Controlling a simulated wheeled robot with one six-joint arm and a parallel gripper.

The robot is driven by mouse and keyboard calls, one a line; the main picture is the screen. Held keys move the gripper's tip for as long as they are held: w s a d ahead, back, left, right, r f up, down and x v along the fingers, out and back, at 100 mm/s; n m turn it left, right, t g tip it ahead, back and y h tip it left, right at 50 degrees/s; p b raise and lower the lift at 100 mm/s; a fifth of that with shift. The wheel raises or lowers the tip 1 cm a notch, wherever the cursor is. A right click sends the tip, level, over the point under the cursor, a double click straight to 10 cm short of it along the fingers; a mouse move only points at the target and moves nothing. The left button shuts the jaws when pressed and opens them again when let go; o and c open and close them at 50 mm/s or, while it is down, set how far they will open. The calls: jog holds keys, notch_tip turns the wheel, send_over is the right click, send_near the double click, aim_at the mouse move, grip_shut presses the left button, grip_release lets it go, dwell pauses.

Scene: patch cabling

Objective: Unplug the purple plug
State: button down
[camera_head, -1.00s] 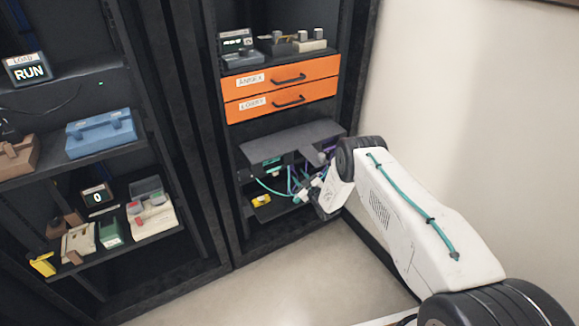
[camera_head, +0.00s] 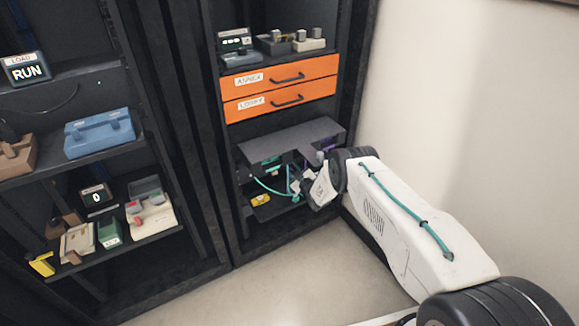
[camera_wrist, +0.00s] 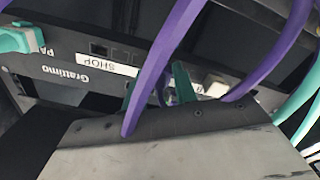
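In the wrist view a panel (camera_wrist: 75,50) carries upside-down lettering and a white label reading SHOP. Purple cables cross this view; one purple cable (camera_wrist: 165,55) runs in front of my gripper and another (camera_wrist: 280,50) passes to its right. My gripper (camera_wrist: 157,88) points at the panel with its two greenish fingers apart. A small purple and pale piece shows between them, mostly hidden by the cable, so I cannot make out the purple plug clearly. In the head view my gripper (camera_head: 308,188) is at the patch unit (camera_head: 290,138), with a little purple (camera_head: 328,143) behind it.
A teal plug (camera_wrist: 20,38) sits at the panel's upper left, and teal cables (camera_wrist: 295,100) hang at the right. Orange drawers (camera_head: 280,88) are above the patch unit. A yellow item (camera_head: 260,199) lies on the shelf below. The wall is close on the right.

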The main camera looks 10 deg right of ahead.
aim_at(291, 168)
jog(key=shift+s+d, duration=0.2)
jog(key=shift+s, duration=0.5)
dwell(1.1)
jog(key=shift+v, duration=1.35)
